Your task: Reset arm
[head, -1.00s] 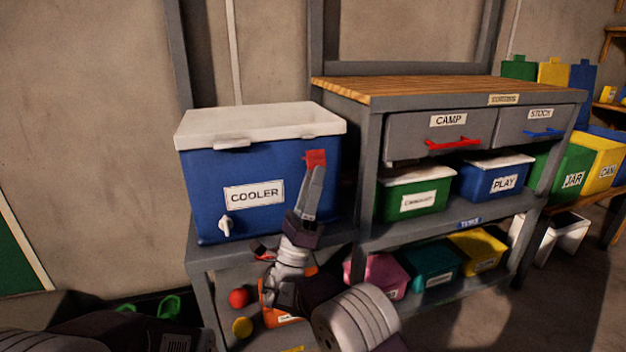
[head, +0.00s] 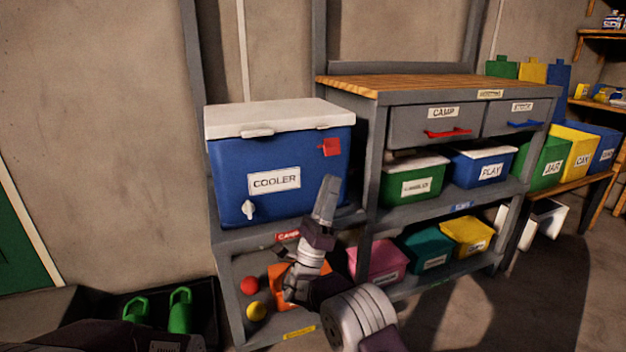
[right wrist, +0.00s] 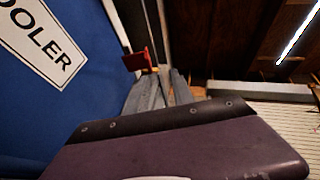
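My right gripper (head: 329,183) is in front of the lower right part of the blue cooler (head: 230,172), pointing up. It holds nothing. In the right wrist view the two grey fingers (right wrist: 165,80) stand a little apart with a narrow gap between them. The red latch (head: 331,147) on the cooler's front shows above the fingertips in the head view, clear of them. It also shows past the fingers in the right wrist view (right wrist: 138,60). Part of my left arm shows at the bottom left; its gripper is out of view.
The cooler stands on a grey shelf unit beside a workbench (head: 360,83) with drawers and several labelled bins. An orange bin (head: 285,285), a red ball (head: 249,285) and a yellow ball (head: 256,311) are on the lower shelf.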

